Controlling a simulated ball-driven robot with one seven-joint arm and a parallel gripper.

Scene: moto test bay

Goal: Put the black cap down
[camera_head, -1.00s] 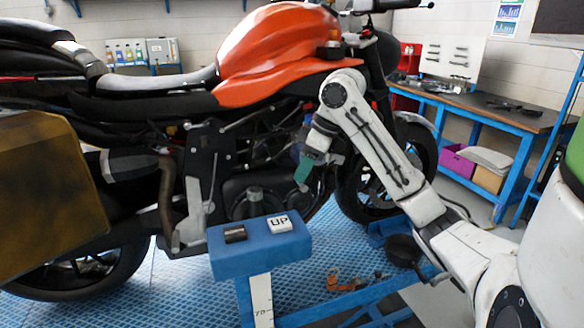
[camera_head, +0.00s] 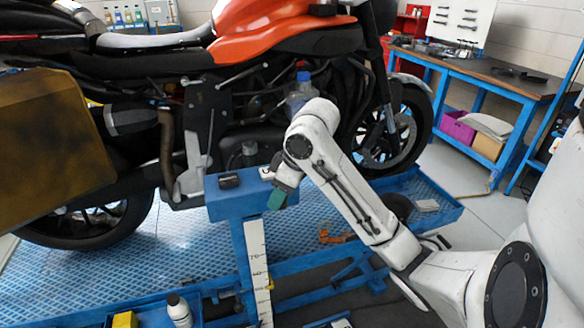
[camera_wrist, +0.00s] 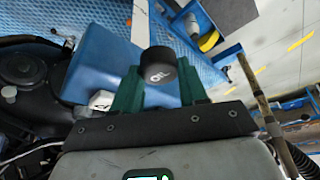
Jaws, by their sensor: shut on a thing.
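The black cap (camera_wrist: 158,66), a round dark piece with white lettering on its face, sits between the green fingers of my gripper (camera_wrist: 158,84) in the wrist view. My gripper is shut on it. In the head view my gripper (camera_head: 279,196) is at the right end of the blue stand top (camera_head: 238,204), low and pointing down. The cap cannot be made out there. In the wrist view the blue stand top (camera_wrist: 95,62) lies left of the cap. Whether the cap touches anything is unclear.
A black block (camera_head: 229,180) and a partly hidden white button (camera_head: 267,172) sit on the stand top. The orange motorcycle (camera_head: 280,42) stands close behind. A white bottle (camera_head: 180,312) is at the bottom. A workbench (camera_head: 510,84) is at the back right.

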